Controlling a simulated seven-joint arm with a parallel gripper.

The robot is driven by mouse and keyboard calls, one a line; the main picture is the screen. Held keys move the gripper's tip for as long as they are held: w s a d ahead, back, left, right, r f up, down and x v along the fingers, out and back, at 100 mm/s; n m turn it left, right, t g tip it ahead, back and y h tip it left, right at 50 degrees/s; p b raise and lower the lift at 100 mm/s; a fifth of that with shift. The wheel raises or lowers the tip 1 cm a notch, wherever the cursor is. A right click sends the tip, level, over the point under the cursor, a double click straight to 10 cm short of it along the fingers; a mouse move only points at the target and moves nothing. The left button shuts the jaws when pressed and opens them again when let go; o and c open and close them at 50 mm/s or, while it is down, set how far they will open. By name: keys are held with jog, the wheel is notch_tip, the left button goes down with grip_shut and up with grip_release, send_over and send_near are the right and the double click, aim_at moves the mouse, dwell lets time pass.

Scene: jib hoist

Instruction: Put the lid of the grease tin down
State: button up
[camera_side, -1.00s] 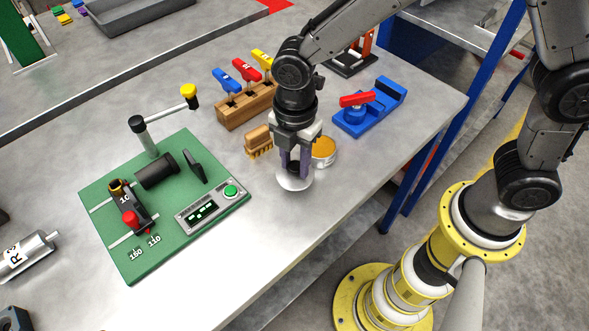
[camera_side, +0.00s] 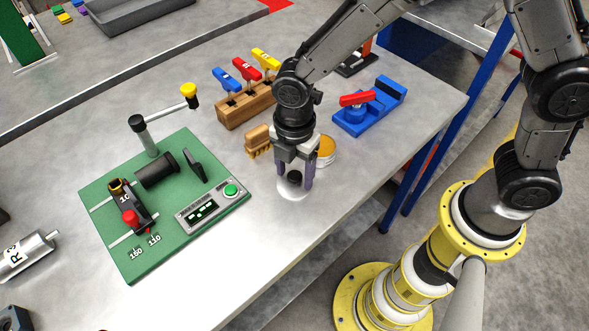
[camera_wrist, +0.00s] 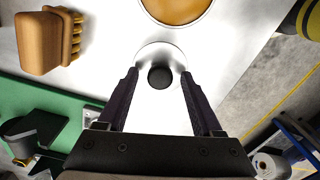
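The lid (camera_side: 293,190) of the grease tin is a pale metal disc with a black knob (camera_side: 295,177). It lies on the grey bench, in front of the tin; it also shows in the wrist view (camera_wrist: 176,54). My gripper (camera_side: 294,184) is directly over the lid, fingers pointing down on either side of the knob. The fingers are open, with gaps between them and the knob in both views. The grease tin (camera_side: 326,150) stands uncovered just behind, showing orange-yellow grease (camera_wrist: 178,8). Part of the tin is hidden behind my gripper in the side view.
A wooden brush (camera_side: 258,141) lies left of the tin. A green board (camera_side: 130,245) with a crank and control box is to the left. A wooden block with coloured handles (camera_side: 245,105) and a blue clamp (camera_side: 370,108) stand behind. Bench is clear towards the front edge.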

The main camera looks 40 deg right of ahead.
aim_at(295, 175)
jog(key=shift+r, duration=0.1)
notch_tip(295, 175, up, 12)
jog(key=shift+r, duration=0.15)
dwell(0.4)
jog(key=s+d+r+m+t, duration=0.2)
jog(key=s+d+r+m, duration=0.1)
jog(key=s+d+m, duration=0.4)
jog(key=s+d+r+m+t, duration=0.3)
jog(key=s+d+m, duration=0.5)
jog(key=d+m, duration=0.5)
jog(key=shift+s+d+r+m+t, duration=0.3)
jog(key=shift+r+m, duration=0.2)
jog(key=shift+r, duration=0.2)
